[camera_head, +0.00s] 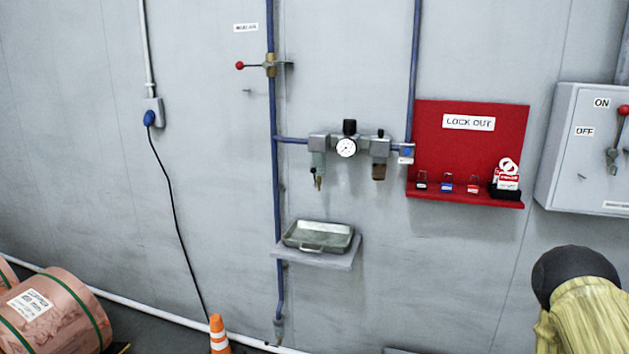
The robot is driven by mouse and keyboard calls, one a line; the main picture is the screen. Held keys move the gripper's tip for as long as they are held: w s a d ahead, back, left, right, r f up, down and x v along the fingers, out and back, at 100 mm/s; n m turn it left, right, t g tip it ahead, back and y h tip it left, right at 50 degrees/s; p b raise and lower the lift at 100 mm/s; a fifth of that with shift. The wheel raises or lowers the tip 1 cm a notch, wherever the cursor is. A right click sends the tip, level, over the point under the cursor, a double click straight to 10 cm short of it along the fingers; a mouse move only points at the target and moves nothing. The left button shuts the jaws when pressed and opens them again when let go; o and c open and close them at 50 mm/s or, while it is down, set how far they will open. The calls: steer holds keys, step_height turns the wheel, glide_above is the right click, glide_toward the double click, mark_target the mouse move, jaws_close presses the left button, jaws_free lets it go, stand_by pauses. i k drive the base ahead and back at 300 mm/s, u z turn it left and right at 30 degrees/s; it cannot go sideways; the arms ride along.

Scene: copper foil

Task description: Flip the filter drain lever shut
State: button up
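The air filter (318,160) hangs at the left of the regulator unit on the grey wall, in the middle of the head view. At its lower end is a small brass-coloured drain (318,180) with a part that points down. The drain lever is too small here for me to tell its position. A round white gauge (346,148) with a black knob (350,127) above it sits to the right of the filter. A second bowl (379,172) hangs further right. My gripper is not in view.
A metal tray (312,250) sits on a wall shelf (340,264) below the filter. A red-knobbed valve handle (240,65) is upper left. The red lockout board (425,120) is right. Copper rolls (62,305) and a cone (218,335) stand low left. A dark-topped yellow shape (588,318) fills the lower right.

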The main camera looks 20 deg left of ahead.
mark_target(313, 170)
steer(key=u, duration=0.55)
steer(key=k, duration=0.65)
steer(key=z, duration=0.15)
steer(key=i, duration=1.3)
steer(key=u, duration=0.75)
